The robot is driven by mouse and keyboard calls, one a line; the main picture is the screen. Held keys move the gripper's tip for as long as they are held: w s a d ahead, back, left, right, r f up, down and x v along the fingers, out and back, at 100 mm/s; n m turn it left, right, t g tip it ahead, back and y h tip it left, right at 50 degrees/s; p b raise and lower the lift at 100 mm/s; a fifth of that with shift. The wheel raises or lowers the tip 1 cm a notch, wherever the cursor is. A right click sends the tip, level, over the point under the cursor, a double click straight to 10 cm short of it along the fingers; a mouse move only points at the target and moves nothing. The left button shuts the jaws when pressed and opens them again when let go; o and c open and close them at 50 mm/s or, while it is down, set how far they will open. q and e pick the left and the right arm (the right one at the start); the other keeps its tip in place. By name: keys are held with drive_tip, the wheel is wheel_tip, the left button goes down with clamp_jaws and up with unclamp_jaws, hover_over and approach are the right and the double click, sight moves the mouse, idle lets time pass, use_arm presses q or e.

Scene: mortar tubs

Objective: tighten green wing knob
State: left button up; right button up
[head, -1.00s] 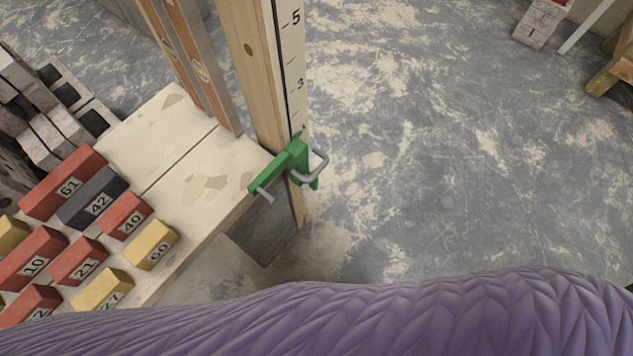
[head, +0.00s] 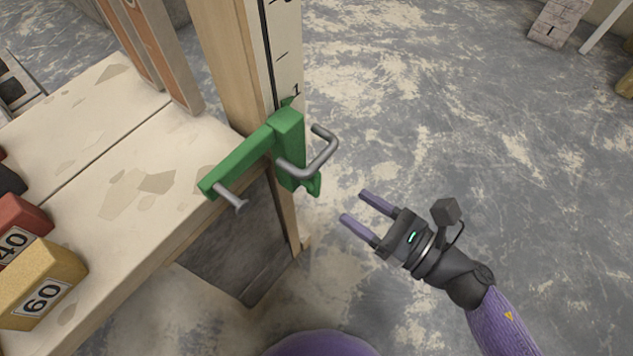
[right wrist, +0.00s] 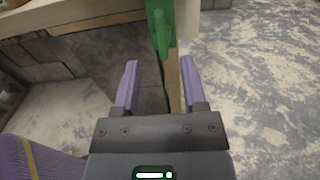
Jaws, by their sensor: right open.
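A green clamp (head: 288,134) sits at the corner of the bench, against the wooden post. A grey bent handle (head: 322,152) sticks out on its right side, and a grey screw (head: 230,196) hangs from the end of its arm. I cannot make out a separate green wing knob in the head view. My right gripper (head: 352,207) is open and empty, below and right of the clamp, apart from it. In the right wrist view, a green part (right wrist: 161,28) hangs ahead, above and between the open fingers (right wrist: 158,78). My left gripper is not in view.
The wooden post (head: 228,62) with a numbered scale (head: 283,60) rises behind the clamp. The bench top (head: 120,170) carries numbered blocks, such as a yellow one (head: 42,280), at left. Open floor (head: 470,130) lies to the right.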

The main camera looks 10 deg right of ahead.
sight(320, 182)
drive_tip(key=x, duration=0.9)
drive_tip(key=shift+w+r, duration=0.1)
drive_tip(key=shift+r, duration=0.05)
clamp_jaws()
